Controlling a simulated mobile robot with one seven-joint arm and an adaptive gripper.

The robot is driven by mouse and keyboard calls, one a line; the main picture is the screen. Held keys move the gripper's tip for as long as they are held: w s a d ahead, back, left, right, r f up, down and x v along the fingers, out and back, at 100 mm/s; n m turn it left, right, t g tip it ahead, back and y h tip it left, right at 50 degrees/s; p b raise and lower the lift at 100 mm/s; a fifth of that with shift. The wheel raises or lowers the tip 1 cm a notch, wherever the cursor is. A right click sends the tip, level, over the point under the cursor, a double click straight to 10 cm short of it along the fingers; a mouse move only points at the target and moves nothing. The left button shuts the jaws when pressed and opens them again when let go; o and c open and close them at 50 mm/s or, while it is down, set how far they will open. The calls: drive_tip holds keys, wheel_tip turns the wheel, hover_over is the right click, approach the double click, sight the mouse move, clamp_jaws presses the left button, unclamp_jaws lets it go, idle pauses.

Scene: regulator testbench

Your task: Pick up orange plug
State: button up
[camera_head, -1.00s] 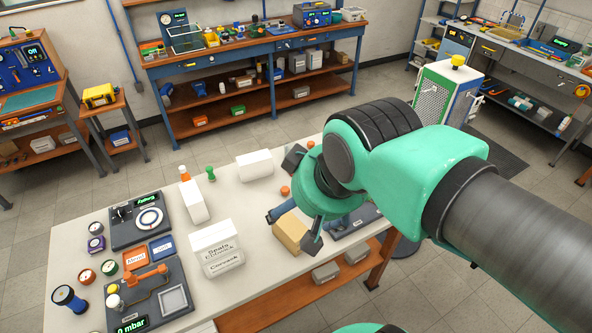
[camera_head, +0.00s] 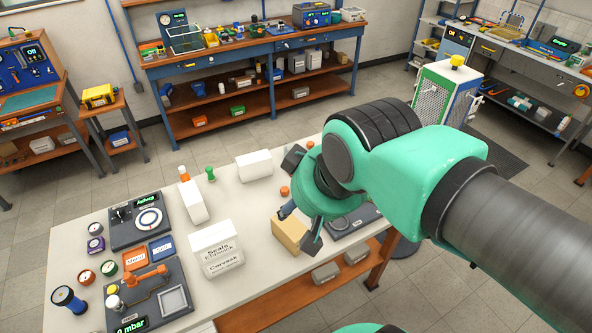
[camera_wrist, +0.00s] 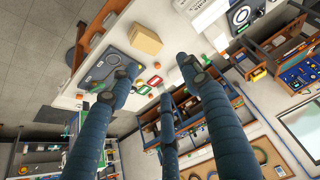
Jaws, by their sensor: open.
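A small orange upright piece (camera_head: 184,174) stands behind a white box on the worktable in the head view, beside a similar green piece (camera_head: 210,174). A low round orange piece (camera_head: 285,191) lies near my gripper. I cannot tell which of these is the orange plug. My gripper (camera_head: 301,200) is open and empty above the table's right part. In the wrist view its three fingers (camera_wrist: 158,80) are spread, with small orange and red pieces on the table beyond them.
A tan block (camera_head: 289,235) and a dark flat device (camera_head: 352,225) lie near my gripper. A labelled white box (camera_head: 216,250) and two more white boxes stand mid-table. Test devices fill the left end. Bare tabletop (camera_head: 250,210) lies between.

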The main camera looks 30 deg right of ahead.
drive_tip(key=shift+w+r, duration=0.1)
drive_tip(key=shift+w, duration=0.05)
drive_tip(key=w+d+f+m+g+p, duration=0.1)
drive_tip(key=w+d+f+m+g, duration=0.15)
drive_tip(key=w, duration=0.95)
drive_tip(key=w+d+f+m+g, duration=0.1)
drive_tip(key=w+d+f, duration=0.25)
drive_tip(key=w, duration=0.75)
drive_tip(key=w+d+f+m+g, duration=0.1)
drive_tip(key=w+d+f, duration=0.3)
drive_tip(key=w+f, duration=0.4)
drive_tip(key=w+d+f+m+g+p, duration=0.1)
drive_tip(key=w+d+f, duration=0.4)
drive_tip(key=w+f, duration=0.3)
wheel_tip(320, 180, down, 5)
drive_tip(key=shift+d+r, duration=0.1)
drive_tip(key=shift+d, duration=0.1)
hover_over(286, 189)
drive_tip(key=shift+w+f+b, duration=0.15)
drive_tip(key=shift+f+b, duration=0.2)
drive_tip(key=shift+f, duration=3.95)
